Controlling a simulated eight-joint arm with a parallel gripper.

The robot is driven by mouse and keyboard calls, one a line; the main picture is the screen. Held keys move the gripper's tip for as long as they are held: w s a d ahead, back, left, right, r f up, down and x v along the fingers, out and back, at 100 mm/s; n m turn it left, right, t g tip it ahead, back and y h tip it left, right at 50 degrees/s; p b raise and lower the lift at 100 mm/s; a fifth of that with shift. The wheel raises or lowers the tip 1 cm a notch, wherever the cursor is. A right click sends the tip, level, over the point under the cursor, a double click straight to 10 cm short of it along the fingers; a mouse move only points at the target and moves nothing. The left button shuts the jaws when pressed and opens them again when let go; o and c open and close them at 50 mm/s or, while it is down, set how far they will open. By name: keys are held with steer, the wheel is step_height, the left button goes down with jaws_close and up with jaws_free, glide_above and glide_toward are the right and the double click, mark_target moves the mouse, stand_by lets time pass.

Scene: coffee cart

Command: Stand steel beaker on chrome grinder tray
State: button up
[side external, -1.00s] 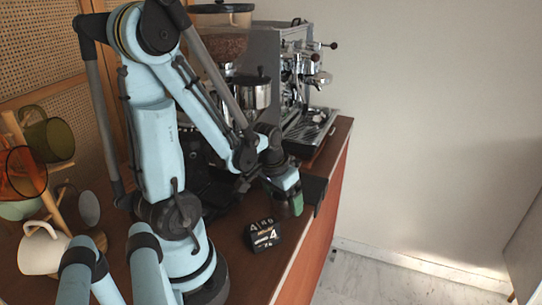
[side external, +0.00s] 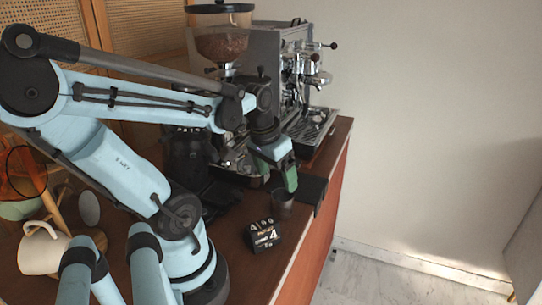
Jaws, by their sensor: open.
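The steel beaker (side external: 281,200) is a small dark grey metal cup standing upright on the wooden counter, near its right edge. My gripper (side external: 289,181), with green finger pads, is open and empty just above the beaker's rim, pointing down. From this side I cannot tell the exact gap between fingers and rim. The grinder with a clear bean hopper (side external: 222,46) stands behind my arm.
A black-and-white box (side external: 264,236) lies in front of the beaker. A dark mat (side external: 313,188) is at its right. The espresso machine (side external: 283,48) stands at the back. A black appliance (side external: 188,155) is left of the gripper. A white mug (side external: 42,250) and cup tree are far left.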

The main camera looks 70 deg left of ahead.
steer(key=shift+d+r, duration=0.35)
steer(key=shift+r, duration=0.45)
steer(key=w+d+m+t, duration=0.1)
steer(key=w+d, duration=0.1)
steer(key=d, duration=0.2)
steer(key=w+d+r+m+t, duration=0.1)
steer(key=w+d+m+t, duration=0.1)
steer(key=d, duration=0.2)
steer(key=w+d+m+t+h, duration=0.1)
steer(key=w+d, duration=0.1)
steer(key=d, duration=0.2)
steer(key=shift+d+r, duration=0.1)
steer(key=shift+r, duration=0.1)
